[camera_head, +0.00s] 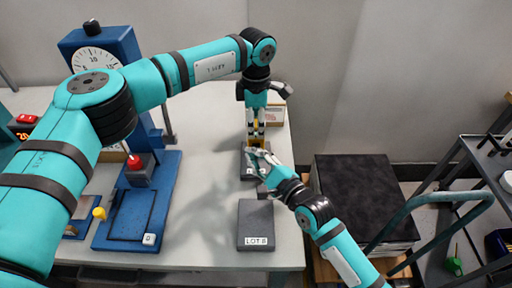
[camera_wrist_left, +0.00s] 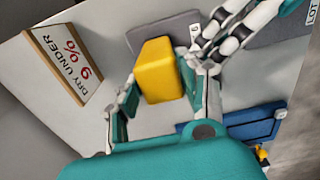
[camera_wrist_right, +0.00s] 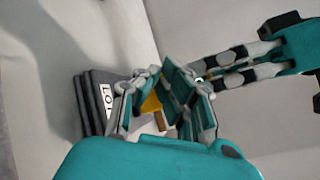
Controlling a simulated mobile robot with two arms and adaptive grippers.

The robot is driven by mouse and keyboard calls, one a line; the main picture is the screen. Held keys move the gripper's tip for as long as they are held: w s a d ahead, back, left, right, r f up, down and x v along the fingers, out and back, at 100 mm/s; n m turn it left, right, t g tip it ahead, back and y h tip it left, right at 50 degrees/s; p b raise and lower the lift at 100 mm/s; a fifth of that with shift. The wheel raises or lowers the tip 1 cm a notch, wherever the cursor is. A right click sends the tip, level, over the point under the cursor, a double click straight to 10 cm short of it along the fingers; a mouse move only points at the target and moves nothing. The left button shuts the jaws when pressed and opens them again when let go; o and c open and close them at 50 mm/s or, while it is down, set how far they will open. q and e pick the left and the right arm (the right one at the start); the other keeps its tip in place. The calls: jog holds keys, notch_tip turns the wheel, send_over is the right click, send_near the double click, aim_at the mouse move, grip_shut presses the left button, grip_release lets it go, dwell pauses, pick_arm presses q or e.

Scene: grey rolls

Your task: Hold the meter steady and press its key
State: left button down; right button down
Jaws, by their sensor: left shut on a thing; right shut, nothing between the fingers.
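The yellow meter (camera_wrist_left: 160,72) stands between the fingers of my left gripper (camera_head: 256,122), which is shut on it above a dark grey slab (camera_head: 247,172). In the head view only a little of the meter (camera_head: 256,134) shows between the fingers. My right gripper (camera_head: 258,156) is shut and empty, with its fingertips close to the meter. It also shows in the left wrist view (camera_wrist_left: 205,50), to the right of the meter. In the right wrist view a bit of yellow (camera_wrist_right: 152,103) shows behind the right fingers. The key is not visible, and I cannot tell whether the right fingertips touch the meter.
A grey LOT B slab (camera_head: 255,218) lies nearer on the table. A blue stand with a dial (camera_head: 98,62) is at the left. A "DRY UNDER 9 %" sign (camera_wrist_left: 50,45) stands behind the meter. A dark-topped stack (camera_head: 358,190) and a cart (camera_head: 470,170) are at the right.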

jog(key=shift+w, duration=0.55)
dwell(0.7)
jog(key=shift+s, duration=1)
jog(key=shift+s, duration=2.5)
pick_arm(q)
jog(key=c, duration=0.7)
grip_release()
